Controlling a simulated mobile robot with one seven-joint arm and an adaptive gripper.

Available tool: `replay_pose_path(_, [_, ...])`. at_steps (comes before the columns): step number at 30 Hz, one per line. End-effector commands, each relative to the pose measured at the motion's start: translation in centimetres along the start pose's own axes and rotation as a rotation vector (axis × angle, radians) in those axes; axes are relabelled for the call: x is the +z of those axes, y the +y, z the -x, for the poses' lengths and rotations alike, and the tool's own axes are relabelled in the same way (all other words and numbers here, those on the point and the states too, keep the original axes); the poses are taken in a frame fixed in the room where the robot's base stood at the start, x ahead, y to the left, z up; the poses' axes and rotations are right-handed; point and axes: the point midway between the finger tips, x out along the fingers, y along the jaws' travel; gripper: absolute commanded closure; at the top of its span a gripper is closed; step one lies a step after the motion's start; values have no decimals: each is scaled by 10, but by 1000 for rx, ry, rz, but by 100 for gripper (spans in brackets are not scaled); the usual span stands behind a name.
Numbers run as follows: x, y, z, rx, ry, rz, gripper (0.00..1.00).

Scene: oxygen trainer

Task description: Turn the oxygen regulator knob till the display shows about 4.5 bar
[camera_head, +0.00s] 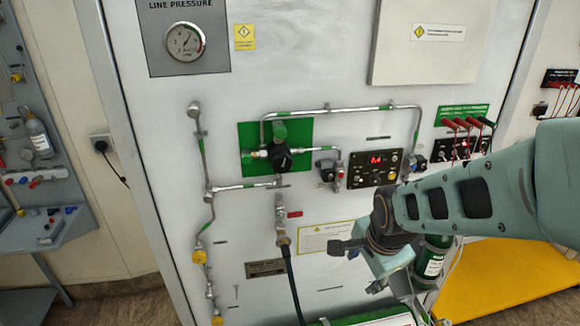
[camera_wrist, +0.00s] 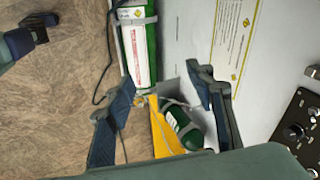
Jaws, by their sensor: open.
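A black regulator knob (camera_head: 280,157) sits in front of a green plate (camera_head: 303,132), among the pipes on the white board. To its right, a black control panel (camera_head: 360,182) carries a small display (camera_head: 376,160) with red digits too small to read. My gripper (camera_head: 352,268) is below the control panel and to the lower right of the regulator, apart from both. In the wrist view my gripper (camera_wrist: 163,85) has its fingers spread with nothing held. The control panel's edge with a knob (camera_wrist: 294,131) shows at the right there; the regulator is not in that view.
Metal pipes (camera_head: 345,109) run around the regulator, and a hose (camera_head: 293,282) hangs below it. Red-handled levers (camera_head: 462,122) stand at the right. A line pressure gauge (camera_head: 185,42) is at the upper left.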

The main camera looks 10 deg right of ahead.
Motion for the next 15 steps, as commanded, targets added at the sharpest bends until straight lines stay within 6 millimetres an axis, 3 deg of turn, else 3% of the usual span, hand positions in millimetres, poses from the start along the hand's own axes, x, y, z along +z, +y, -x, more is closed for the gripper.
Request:
replay_pose_path(8, [-25, 11, -26, 23, 65, -221, 50])
replay_pose_path(15, [-44, 4, -30, -9, 112, -225, 50])
